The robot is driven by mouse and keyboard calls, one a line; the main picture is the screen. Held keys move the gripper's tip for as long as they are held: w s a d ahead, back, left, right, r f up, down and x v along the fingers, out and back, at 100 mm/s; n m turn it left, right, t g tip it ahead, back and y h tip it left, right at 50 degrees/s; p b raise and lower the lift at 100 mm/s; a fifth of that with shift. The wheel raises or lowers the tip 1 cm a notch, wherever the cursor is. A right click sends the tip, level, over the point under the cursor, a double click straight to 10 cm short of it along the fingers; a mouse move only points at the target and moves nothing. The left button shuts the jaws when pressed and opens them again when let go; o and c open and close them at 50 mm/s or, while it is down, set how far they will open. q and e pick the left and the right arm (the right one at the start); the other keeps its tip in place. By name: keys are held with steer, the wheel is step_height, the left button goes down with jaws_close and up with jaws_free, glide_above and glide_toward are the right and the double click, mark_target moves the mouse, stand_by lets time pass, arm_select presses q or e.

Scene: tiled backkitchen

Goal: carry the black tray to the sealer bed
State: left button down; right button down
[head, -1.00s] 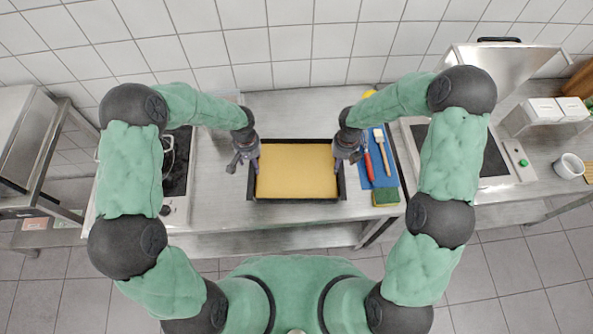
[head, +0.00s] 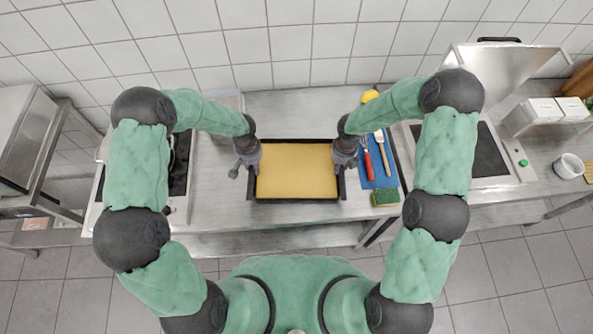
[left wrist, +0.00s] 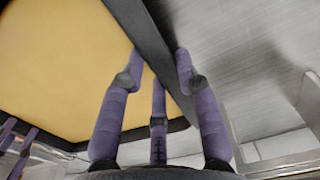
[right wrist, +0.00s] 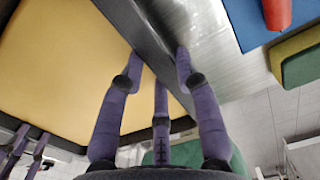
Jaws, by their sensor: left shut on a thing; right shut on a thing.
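The black tray (head: 296,200), filled with a flat tan-yellow layer, lies on the steel counter in the middle of the head view. My left gripper (head: 250,163) is shut on its left wall; the left wrist view shows fingers on both sides of the wall (left wrist: 158,45). My right gripper (head: 343,162) is shut on its right wall, which also runs between the fingers in the right wrist view (right wrist: 150,40). The sealer stands to the right with its lid (head: 500,68) raised. Its dark bed (head: 490,158) is bare, partly hidden by my right arm.
Between tray and sealer lie a blue mat (head: 383,180) with a red-handled tool (head: 368,165) and brush (head: 384,160), and a green-yellow sponge (head: 385,197). A hob (head: 180,175) is left.

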arm_select(q)
steer(key=shift+w+r, duration=0.1)
steer(key=shift+r, duration=0.1)
arm_select(e)
steer(key=shift+w+r, duration=0.1)
steer(key=shift+r, duration=0.1)
